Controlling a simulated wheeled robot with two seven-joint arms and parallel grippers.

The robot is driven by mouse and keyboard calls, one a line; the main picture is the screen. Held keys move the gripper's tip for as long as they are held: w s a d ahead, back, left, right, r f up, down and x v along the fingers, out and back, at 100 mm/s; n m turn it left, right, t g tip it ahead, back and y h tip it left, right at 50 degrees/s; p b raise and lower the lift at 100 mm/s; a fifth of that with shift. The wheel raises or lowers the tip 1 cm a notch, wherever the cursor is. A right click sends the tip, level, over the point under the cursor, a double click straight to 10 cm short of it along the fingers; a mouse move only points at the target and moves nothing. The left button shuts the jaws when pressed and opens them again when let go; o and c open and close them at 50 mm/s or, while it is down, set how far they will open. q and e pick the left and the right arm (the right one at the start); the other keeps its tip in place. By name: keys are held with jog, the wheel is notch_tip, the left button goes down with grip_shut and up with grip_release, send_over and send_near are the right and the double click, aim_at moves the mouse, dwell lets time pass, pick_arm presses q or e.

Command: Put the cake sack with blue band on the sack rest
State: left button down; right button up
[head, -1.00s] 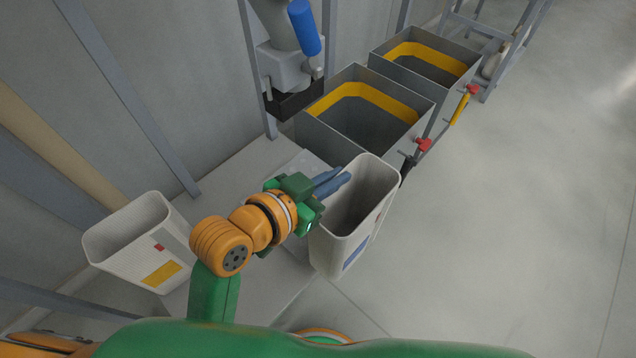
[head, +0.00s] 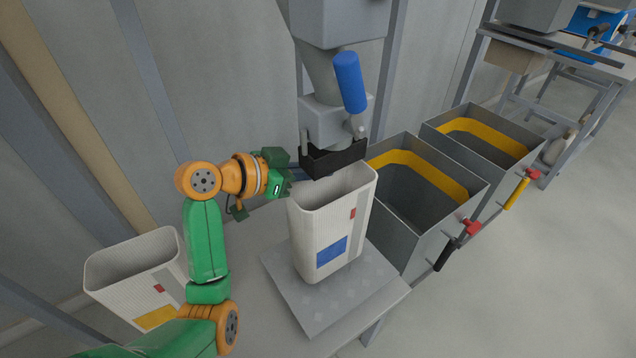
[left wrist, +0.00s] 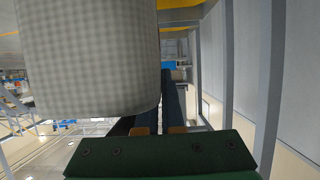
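The cake sack with blue band (head: 308,232) is a white, open-topped, ribbed sack with a blue patch and a small red mark. It is nearly upright over a grey plate (head: 292,303) below the spout; I cannot tell whether its base touches. My left gripper (head: 298,173) is at the sack's back-left rim, fingertips hidden behind it. In the left wrist view the sack wall (left wrist: 90,55) fills the upper left, beside and partly over the fingers (left wrist: 163,112). A narrow gap shows between the fingers; whether they pinch the sack is unclear. My right gripper is not seen.
A similar sack with a yellow band (head: 130,268) stands at the left. A spout with a blue handle (head: 350,82) and black clamp (head: 333,158) hangs just above the sack. Two grey bins (head: 412,225) (head: 480,150) stand at the right. Open floor lies further right.

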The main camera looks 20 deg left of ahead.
pick_arm(q)
notch_tip(320, 180, down, 3)
jog(key=shift+f+b, duration=0.2)
jog(key=shift+b, duration=0.1)
jog(key=c, duration=1.1)
grip_release()
jog(key=shift+o, duration=0.2)
jog(key=p, duration=0.1)
send_near(317, 183)
jog(key=shift+v, duration=0.85)
jog(key=shift+w, duration=0.1)
